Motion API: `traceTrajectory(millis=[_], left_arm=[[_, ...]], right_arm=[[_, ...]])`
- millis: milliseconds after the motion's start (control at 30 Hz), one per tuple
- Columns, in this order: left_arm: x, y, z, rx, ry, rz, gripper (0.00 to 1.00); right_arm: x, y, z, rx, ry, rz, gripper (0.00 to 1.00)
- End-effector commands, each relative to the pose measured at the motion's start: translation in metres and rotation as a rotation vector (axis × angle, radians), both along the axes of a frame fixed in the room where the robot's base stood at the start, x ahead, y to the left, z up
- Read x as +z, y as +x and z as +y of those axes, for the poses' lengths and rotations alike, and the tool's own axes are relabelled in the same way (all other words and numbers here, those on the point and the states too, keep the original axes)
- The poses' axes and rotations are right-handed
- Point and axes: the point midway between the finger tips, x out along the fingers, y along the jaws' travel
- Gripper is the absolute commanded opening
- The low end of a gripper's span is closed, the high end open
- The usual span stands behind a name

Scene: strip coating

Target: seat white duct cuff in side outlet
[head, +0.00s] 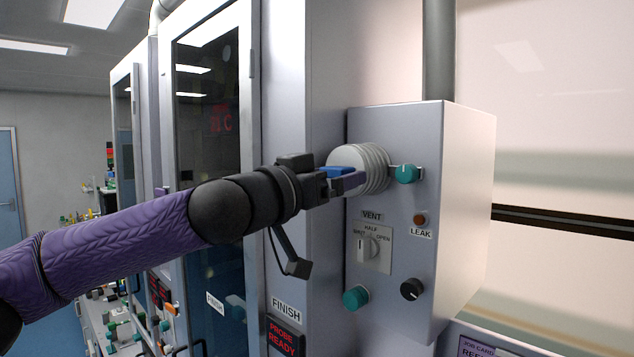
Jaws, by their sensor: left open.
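The white ribbed duct cuff (374,168) is at the upper left of the grey box's front face, against or very near it. The side outlet behind it is hidden, so I cannot tell how deep the cuff sits. My left gripper (350,181) reaches in from the left with its fingertips at the cuff's near left side. It is open, and I cannot tell whether the fingers touch the cuff. My right gripper is not in view.
The grey box (462,215) carries a teal knob (406,174) close to the cuff's right, a vent dial (368,247), a leak lamp (420,219) and lower knobs (356,298). Tall cabinets with dark glass doors (208,100) stand left. A grey pipe (439,50) rises above the box.

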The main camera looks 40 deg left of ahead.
Motion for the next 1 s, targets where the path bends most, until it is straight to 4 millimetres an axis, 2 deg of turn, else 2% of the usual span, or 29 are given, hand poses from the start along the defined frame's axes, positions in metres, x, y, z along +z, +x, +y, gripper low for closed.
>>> traceTrajectory(millis=[267,467,600,700,833,1000], left_arm=[[-0.003,-0.022,0.001,-0.003,-0.004,-0.006,1.00],[-0.010,-0.045,0.003,-0.001,-0.003,-0.009,1.00],[-0.018,-0.069,0.005,0.000,0.002,-0.005,1.00],[-0.017,-0.084,0.006,-0.001,0.002,-0.005,1.00],[-0.015,-0.094,0.007,-0.002,0.002,-0.001,1.00],[-0.012,-0.096,0.007,-0.003,0.001,0.001,1.00]], right_arm=[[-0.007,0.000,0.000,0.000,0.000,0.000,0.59],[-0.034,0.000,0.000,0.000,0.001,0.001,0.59],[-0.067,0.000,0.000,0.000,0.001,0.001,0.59],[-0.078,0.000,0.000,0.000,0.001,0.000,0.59],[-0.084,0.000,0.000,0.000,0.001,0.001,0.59],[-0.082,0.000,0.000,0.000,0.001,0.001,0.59]])
